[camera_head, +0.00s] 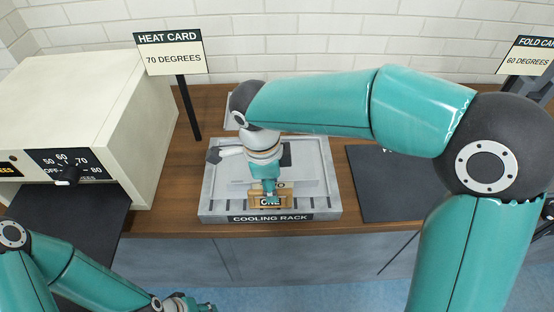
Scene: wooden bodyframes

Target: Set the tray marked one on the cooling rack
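The cooling rack (222,207) is a grey slab with a raised rim and a "COOLING RACK" label on its front, on the wooden counter. A small wooden piece marked "ONE" (271,202) shows at the rack's front middle; the rest of its tray is hard to make out. My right gripper (270,189) points down over the rack, with its fingertips right at the marked piece. Its arm hides part of the rack, and its finger gap does not show clearly. My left gripper (186,304) is low at the bottom edge, partly cut off, away from the rack.
A cream heater box (80,110) with a dial stands at left, with a dark plate (60,215) before it. A "HEAT CARD" sign (172,55) reads 70 degrees. A dark mat (385,195) lies right of the rack. A "FOLD CARD" sign (526,55) stands far right.

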